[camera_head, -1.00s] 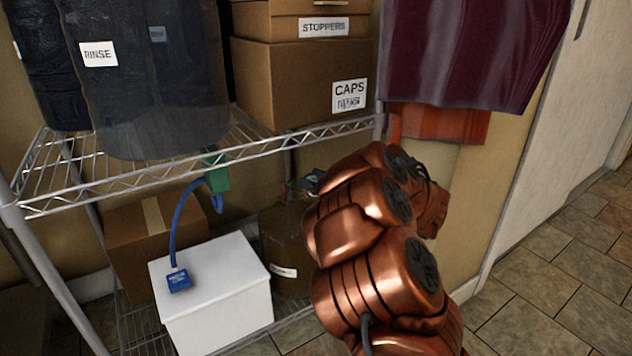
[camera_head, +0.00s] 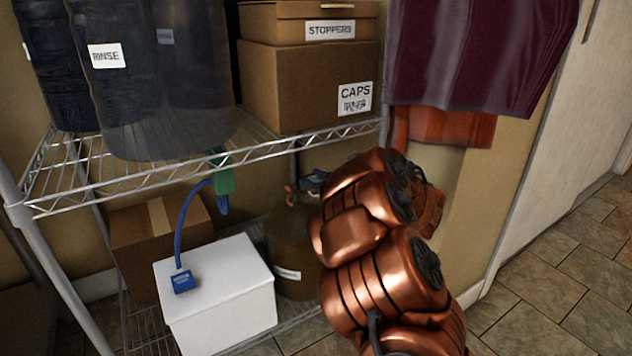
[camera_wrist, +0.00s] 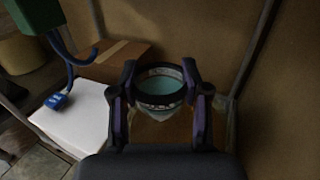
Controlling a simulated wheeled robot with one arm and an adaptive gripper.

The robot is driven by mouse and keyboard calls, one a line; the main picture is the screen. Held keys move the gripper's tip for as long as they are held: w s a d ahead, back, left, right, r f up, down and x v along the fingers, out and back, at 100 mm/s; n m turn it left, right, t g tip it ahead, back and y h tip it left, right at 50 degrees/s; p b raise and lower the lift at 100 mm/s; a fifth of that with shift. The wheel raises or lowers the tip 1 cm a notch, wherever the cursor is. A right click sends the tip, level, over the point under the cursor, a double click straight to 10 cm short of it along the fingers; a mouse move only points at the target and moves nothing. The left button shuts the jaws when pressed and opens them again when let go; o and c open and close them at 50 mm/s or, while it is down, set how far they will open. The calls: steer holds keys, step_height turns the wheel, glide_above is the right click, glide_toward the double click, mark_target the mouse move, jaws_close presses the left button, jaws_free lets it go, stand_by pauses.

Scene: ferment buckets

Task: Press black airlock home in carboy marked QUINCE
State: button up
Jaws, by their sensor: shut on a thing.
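A dark brown carboy (camera_head: 292,240) stands on the lower shelf, right of the white box. Its white label (camera_head: 287,274) is too small to read. Its neck is partly hidden by my arm. My gripper (camera_head: 313,182) is just above its top in the head view. In the wrist view my gripper (camera_wrist: 160,85) is shut on a round, dark-rimmed cup with a teal inside (camera_wrist: 160,87), which appears to be the airlock. Brown carboy surface shows beneath it. I cannot tell whether the airlock's lower end is in the carboy's mouth.
A white box (camera_head: 220,290) with a blue tag (camera_head: 183,281) on a cord and a cardboard box (camera_head: 150,250) stand to the left. The upper wire shelf (camera_head: 270,145) is overhead, with boxes and dark RINSE containers. The floor at right is clear.

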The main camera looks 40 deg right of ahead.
steer(key=shift+w+d+f, duration=0.1)
steer(key=shift+w+f, duration=0.2)
steer(key=shift+w, duration=1.15)
steer(key=shift+w+d+f, duration=0.15)
steer(key=shift+w+f, duration=0.1)
steer(key=shift+w, duration=1.25)
steer(key=shift+w+d+f, duration=0.1)
steer(key=shift+w+f, duration=0.2)
steer(key=shift+w, duration=1.15)
steer(key=shift+f, duration=0.95)
stand_by(2.6)
